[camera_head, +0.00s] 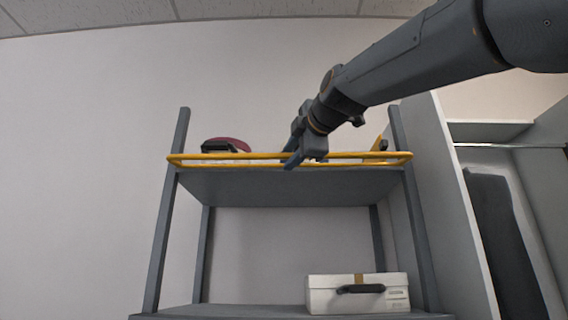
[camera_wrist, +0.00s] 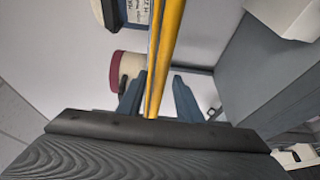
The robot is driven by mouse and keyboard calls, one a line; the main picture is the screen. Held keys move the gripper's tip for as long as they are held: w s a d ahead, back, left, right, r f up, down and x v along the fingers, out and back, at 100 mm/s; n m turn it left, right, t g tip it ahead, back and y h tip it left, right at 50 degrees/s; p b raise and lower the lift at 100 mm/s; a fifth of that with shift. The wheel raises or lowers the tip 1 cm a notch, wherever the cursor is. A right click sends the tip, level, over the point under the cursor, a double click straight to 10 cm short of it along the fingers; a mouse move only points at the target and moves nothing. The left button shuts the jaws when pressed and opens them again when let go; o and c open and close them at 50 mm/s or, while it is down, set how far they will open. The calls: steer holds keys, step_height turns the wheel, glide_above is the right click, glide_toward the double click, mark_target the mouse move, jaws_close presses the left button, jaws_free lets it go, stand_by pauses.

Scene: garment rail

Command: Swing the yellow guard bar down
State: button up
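The yellow guard bar (camera_head: 230,156) is a long double-rail loop across the front of the upper shelf (camera_head: 290,187), at shelf-edge height. My gripper (camera_head: 292,162) reaches in from the upper right and is at the bar, a little right of its middle. In the wrist view the yellow bar (camera_wrist: 168,38) runs lengthwise between the two fingers of my gripper (camera_wrist: 160,76). The fingers are apart, with a gap showing on both sides of the bar. Part of the bar behind my gripper is hidden in the head view.
A dark red and black item (camera_head: 226,145) lies at the upper shelf's left; a red-and-cream round box (camera_wrist: 128,68) shows in the wrist view. A white box (camera_head: 325,297) with a dark handle sits on the lower shelf. An open cabinet (camera_head: 455,210) stands right. Space before the shelves looks clear.

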steer(key=shift+p+x, duration=1.15)
steer(key=shift+x, duration=1.4)
jaws_close()
